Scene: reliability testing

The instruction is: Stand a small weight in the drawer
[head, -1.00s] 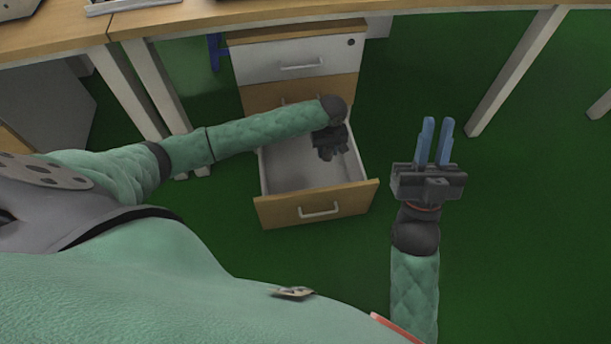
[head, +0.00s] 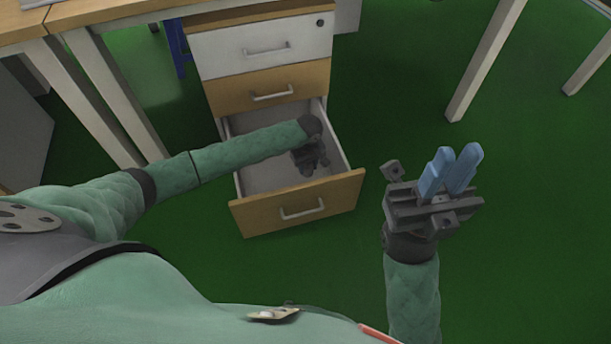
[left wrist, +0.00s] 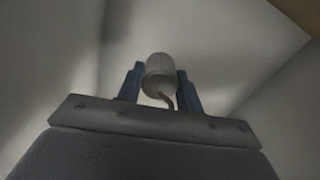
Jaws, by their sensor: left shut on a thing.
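The drawer (head: 297,207) is the bottom one of the cabinet, pulled open, with a wooden front and pale inside. My left gripper (head: 306,168) points down inside the drawer, toward its right side; its fingertips are hidden in the head view. In the left wrist view, my left gripper (left wrist: 160,86) is shut on the small weight (left wrist: 160,72), a pale cylinder with a thin curved hook toward the camera. Whether the weight touches the drawer floor I cannot tell. My right gripper (head: 452,170) is empty, blue fingers pointing up with a gap between them, right of the drawer.
The cabinet (head: 262,60) has two closed drawers above the open one. Desk legs (head: 100,100) stand to the left, and another table leg (head: 485,65) stands at the right. The green floor (head: 540,220) is clear at the right.

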